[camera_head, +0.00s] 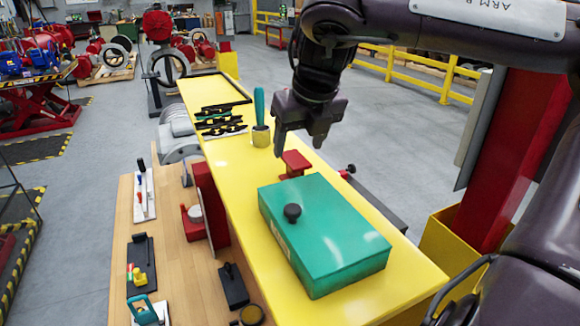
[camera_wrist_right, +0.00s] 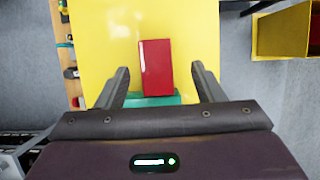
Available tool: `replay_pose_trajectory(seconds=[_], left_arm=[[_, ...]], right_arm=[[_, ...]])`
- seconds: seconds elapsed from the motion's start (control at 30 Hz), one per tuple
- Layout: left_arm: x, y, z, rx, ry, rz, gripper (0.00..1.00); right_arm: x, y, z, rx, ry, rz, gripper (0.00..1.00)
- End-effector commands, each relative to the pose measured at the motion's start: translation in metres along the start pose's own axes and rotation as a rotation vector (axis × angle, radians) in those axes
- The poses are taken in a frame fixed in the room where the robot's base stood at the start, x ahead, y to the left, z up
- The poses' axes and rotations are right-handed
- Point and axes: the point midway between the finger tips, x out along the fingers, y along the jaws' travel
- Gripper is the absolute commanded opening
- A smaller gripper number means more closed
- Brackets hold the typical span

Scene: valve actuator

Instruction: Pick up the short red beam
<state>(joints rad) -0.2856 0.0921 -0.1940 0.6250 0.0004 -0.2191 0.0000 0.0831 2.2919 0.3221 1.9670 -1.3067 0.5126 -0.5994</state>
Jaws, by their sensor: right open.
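The short red beam (camera_head: 294,163) lies on the yellow table top, just beyond the green box. In the right wrist view the beam (camera_wrist_right: 156,66) shows as a red block between the two fingers, with clear gaps on both sides. My right gripper (camera_head: 298,146) is open and hangs above the beam, empty. In the wrist view its fingers (camera_wrist_right: 161,88) point toward the beam from either side. My left gripper is in neither view.
A green box (camera_head: 325,235) with a black knob stands close in front of the beam. A yellow cup (camera_head: 261,136) with a green-handled tool stands behind it to the left. Black parts (camera_head: 220,121) lie farther back. The yellow table (camera_head: 235,165) has bare room left of the beam.

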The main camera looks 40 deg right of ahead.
Motion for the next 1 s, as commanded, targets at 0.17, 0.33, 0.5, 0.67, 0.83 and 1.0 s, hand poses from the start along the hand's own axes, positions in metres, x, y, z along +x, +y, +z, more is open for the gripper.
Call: replay_pose_trajectory(seconds=[0.17, 0.33, 0.5, 0.67, 0.83, 1.0], left_arm=[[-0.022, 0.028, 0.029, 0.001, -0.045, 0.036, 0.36], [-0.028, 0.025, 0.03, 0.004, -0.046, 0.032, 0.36], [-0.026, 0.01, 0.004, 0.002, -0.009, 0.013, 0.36], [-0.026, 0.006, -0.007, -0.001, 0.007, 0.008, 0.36], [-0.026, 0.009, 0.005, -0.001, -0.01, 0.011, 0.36], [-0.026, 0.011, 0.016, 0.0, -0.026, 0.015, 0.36]], right_arm=[[0.021, 0.003, -0.009, -0.002, 0.006, 0.004, 0.62], [0.044, 0.002, -0.01, 0.0, 0.002, 0.002, 0.62], [0.049, 0.002, -0.01, 0.001, -0.001, 0.001, 0.62], [0.049, 0.002, -0.01, 0.0, -0.001, 0.001, 0.55], [0.048, 0.002, -0.01, 0.0, -0.001, 0.001, 0.33], [0.048, 0.002, -0.01, 0.0, -0.001, 0.001, 0.11]])
